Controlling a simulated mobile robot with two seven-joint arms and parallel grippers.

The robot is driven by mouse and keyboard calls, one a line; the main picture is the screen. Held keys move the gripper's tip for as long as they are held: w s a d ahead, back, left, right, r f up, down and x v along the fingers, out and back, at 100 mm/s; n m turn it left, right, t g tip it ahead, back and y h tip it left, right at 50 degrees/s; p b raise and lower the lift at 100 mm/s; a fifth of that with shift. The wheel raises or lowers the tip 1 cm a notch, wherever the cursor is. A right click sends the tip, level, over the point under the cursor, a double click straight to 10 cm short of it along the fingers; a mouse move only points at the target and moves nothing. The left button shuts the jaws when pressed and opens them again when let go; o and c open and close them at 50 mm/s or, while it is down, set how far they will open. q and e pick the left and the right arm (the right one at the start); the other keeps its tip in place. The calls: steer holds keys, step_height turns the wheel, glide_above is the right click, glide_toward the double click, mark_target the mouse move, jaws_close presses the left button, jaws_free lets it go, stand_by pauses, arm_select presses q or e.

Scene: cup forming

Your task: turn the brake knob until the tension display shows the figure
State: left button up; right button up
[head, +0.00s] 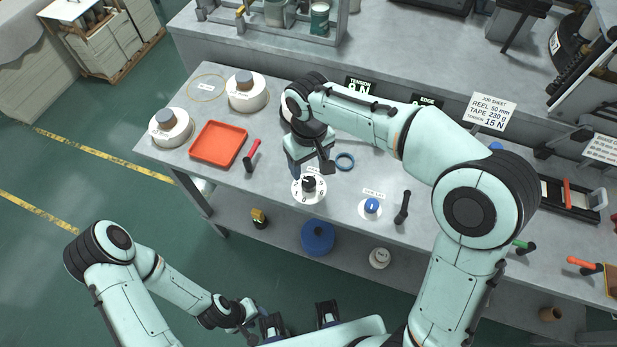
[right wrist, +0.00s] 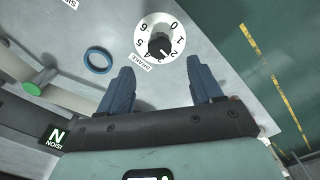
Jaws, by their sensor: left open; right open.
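The brake knob (head: 309,183) is black on a white numbered dial (head: 299,196) near the bench's front edge. In the right wrist view the knob (right wrist: 160,46) has a pale mark that appears to point near the 2. My right gripper (head: 309,168) is open beside the knob; in the right wrist view its fingers (right wrist: 154,72) are apart and hold nothing. The tension display (head: 359,88) is partly hidden by my right arm; its figure looks like 9 N, but I cannot be sure. My left gripper (head: 257,317) is open, low in front of the bench.
The job sheet (head: 488,112) reads tension 15 N. A blue ring (head: 345,161) lies right of the dial, with a blue knob (head: 371,206) further right. An orange tray (head: 218,144) and a red-handled tool (head: 252,155) lie to the left.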

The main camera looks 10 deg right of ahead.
mark_target(309, 182)
step_height(309, 182, down, 8)
steer(key=shift+w+f+b, duration=0.1)
steer(key=shift+f+b, duration=0.1)
steer(key=shift+b, duration=0.15)
steer(key=c, duration=1.1)
